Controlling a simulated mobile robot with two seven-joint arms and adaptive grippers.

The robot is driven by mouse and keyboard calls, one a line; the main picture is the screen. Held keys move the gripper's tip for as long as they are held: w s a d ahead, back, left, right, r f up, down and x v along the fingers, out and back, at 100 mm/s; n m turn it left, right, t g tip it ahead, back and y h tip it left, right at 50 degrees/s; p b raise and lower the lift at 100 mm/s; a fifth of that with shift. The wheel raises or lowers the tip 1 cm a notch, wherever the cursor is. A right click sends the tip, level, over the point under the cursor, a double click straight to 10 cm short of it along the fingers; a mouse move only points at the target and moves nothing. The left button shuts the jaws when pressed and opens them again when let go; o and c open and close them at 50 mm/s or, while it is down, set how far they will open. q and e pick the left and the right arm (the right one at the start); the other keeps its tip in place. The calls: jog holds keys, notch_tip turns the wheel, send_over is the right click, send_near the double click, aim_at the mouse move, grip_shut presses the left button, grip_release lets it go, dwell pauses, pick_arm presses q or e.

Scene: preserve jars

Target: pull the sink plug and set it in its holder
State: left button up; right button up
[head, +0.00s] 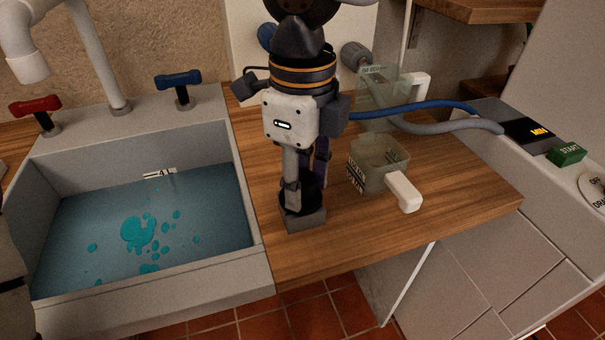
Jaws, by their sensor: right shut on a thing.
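The sink (258,278) on the left holds blue-grey water (200,215) with teal blobs floating on it; no plug shows in the basin. My right gripper (302,186) points down over the wooden counter just right of the sink. It is shut on a dark thing that looks like the sink plug (297,203), partly hidden by the fingers. A small grey block, seemingly the plug holder (305,222), stands on the counter directly under it. I cannot tell whether the plug is seated in it or just above. My left gripper is not in view.
A blue hose (430,107) and a grey hose (455,126) run behind. The counter's front (400,235) is clear. Red (36,107) and blue (178,80) taps stand behind the sink.

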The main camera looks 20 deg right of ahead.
jog(key=shift+f, duration=0.2)
jog(key=o, duration=1)
notch_tip(320, 180, up, 12)
jog(key=shift+f, duration=0.1)
